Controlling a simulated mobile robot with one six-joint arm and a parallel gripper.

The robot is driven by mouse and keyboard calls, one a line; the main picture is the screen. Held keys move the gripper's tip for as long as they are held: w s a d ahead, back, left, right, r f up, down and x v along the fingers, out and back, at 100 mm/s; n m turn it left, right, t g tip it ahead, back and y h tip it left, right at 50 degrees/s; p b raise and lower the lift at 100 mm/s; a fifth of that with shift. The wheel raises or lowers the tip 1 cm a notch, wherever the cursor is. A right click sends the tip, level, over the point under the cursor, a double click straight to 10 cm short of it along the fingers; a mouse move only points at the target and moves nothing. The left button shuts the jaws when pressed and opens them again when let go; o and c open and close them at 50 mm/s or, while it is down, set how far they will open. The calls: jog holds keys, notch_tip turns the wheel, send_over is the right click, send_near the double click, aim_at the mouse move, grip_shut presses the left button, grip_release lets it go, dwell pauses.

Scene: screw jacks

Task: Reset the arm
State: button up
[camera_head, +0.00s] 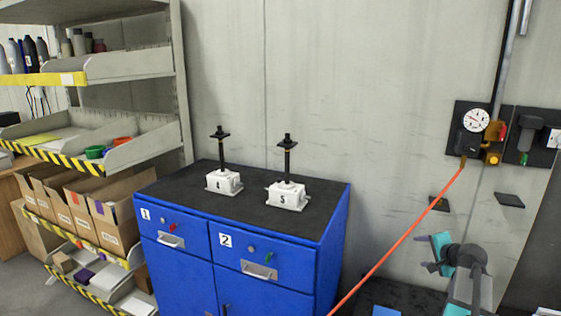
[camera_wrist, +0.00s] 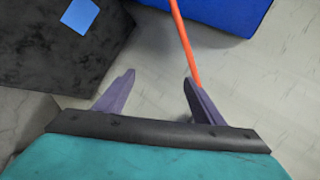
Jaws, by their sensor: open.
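My gripper (camera_head: 426,252) is at the lower right in the head view, on my raised grey and teal arm, in front of the wall. In the wrist view, the two purple fingers of my gripper (camera_wrist: 159,82) stand apart with nothing between them. Two screw jacks stand upright on the dark top of the blue cabinet (camera_head: 332,235): jack 4 (camera_head: 223,183) on the left and jack 5 (camera_head: 287,196) on the right. My gripper is well to the right of both and touches neither.
An orange hose (camera_head: 405,232) runs diagonally from the gauge panel (camera_head: 475,122) down past the cabinet's right side; it also shows beyond the fingers in the wrist view (camera_wrist: 181,35). A shelf rack (camera_head: 140,145) with bins and boxes stands left. A dark surface bears a blue square (camera_wrist: 80,14).

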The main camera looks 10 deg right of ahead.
jog(key=s+a+f+n+g+y, duration=0.2)
jog(key=s+a+f+n+g, duration=0.15)
jog(key=a+f, duration=1.25)
jog(key=s+a+f+n+g+y, duration=0.25)
jog(key=a+f+n+g, duration=0.2)
jog(key=a+f, duration=1.15)
jog(key=s+a+f+n+g, duration=0.3)
jog(key=s+a+f, duration=0.2)
jog(key=s, duration=0.5)
jog(key=s+a+f+n+g+h, duration=0.1)
jog(key=s+a+f+n+g, duration=0.1)
jog(key=s+a, duration=0.5)
jog(key=s+a+f+n+g+h, duration=0.1)
jog(key=s+a+f+n+g, duration=0.2)
jog(key=s, duration=1.1)
jog(key=a+f+n, duration=0.2)
jog(key=a+f, duration=0.1)
jog(key=f, duration=0.1)
jog(key=shift+f+g, duration=0.3)
jog(key=shift+d+h, duration=0.1)
jog(key=shift+h, duration=0.15)
